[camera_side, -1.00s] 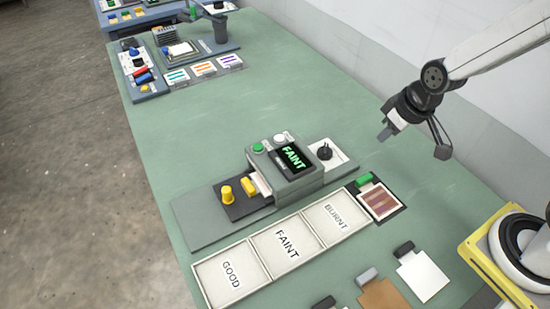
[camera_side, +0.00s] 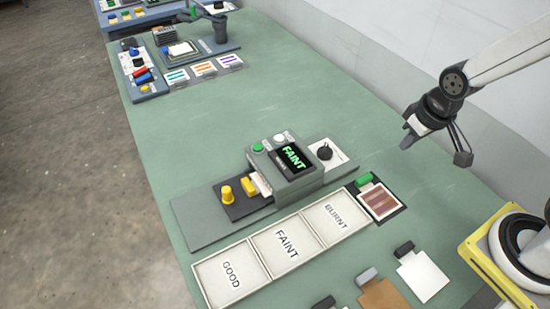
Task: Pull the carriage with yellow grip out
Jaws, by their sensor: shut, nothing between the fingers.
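The carriage (camera_side: 239,209) is a dark plate on the grey base, at the left side of the press (camera_side: 297,182). A yellow block grip (camera_side: 249,187) and a round yellow knob (camera_side: 227,194) stand on it. Its right end meets the press body, and a pale piece (camera_side: 262,183) shows between the grip and the press. The press screen reads FAINT. My gripper (camera_side: 408,140) is shut and empty, raised in the air to the upper right of the press, well apart from the carriage.
Trays marked GOOD (camera_side: 232,272), FAINT (camera_side: 287,244) and BURNT (camera_side: 335,219) lie in front of the press. A striped sample with a green grip (camera_side: 364,181) lies to the right. Cards with dark grips lie at the front.

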